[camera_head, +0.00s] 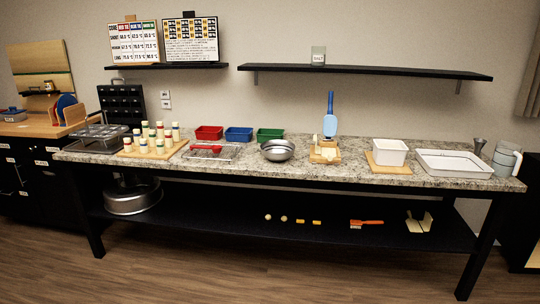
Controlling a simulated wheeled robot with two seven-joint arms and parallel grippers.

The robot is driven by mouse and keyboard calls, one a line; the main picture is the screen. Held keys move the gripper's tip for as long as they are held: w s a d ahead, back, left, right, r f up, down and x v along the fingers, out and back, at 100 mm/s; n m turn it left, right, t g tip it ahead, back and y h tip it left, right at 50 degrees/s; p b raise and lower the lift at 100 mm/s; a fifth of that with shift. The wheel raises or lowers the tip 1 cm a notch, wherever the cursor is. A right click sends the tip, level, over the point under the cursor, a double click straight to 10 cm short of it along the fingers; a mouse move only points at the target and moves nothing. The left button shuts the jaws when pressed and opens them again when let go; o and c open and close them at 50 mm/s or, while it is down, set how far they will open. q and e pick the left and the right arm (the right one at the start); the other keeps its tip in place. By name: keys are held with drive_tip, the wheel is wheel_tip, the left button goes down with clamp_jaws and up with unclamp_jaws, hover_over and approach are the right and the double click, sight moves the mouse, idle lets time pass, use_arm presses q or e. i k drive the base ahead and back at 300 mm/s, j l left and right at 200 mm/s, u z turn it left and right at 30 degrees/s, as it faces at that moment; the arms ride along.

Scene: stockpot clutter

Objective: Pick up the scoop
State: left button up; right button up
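A blue long-handled tool (330,124) with a broad flat-looking head stands upright at a light wooden holder (325,157) on the granite counter. It may be the scoop, but I cannot tell for sure at this size. A small dark grey flared item (478,146) stands at the right end of the counter, beside a grey jug (505,160) with a light handle. Neither of my grippers is in view.
A steel bowl (278,151) sits left of the holder, and a white tub (389,151) and white tray (455,164) sit right. Bottles (157,142) and coloured bins (239,134) crowd the left. A steel pot (132,196) stands on the lower shelf. The floor in front is clear.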

sight(206, 148)
drive_tip(key=i+l+u, duration=0.1)
drive_tip(key=i+u, duration=0.35)
drive_tip(key=i, duration=0.95)
drive_tip(key=i+j+z, duration=0.45)
drive_tip(key=i+j, duration=0.35)
drive_tip(key=i+j+z, duration=0.15)
drive_tip(key=j, duration=0.2)
drive_tip(key=i+j+z, duration=0.1)
drive_tip(key=j, duration=0.25)
drive_tip(key=i+j+z, duration=0.15)
drive_tip(key=j, duration=0.25)
drive_tip(key=i+j+z, duration=0.1)
drive_tip(key=j, duration=0.3)
drive_tip(key=i+j+z, duration=0.15)
drive_tip(key=j, duration=0.25)
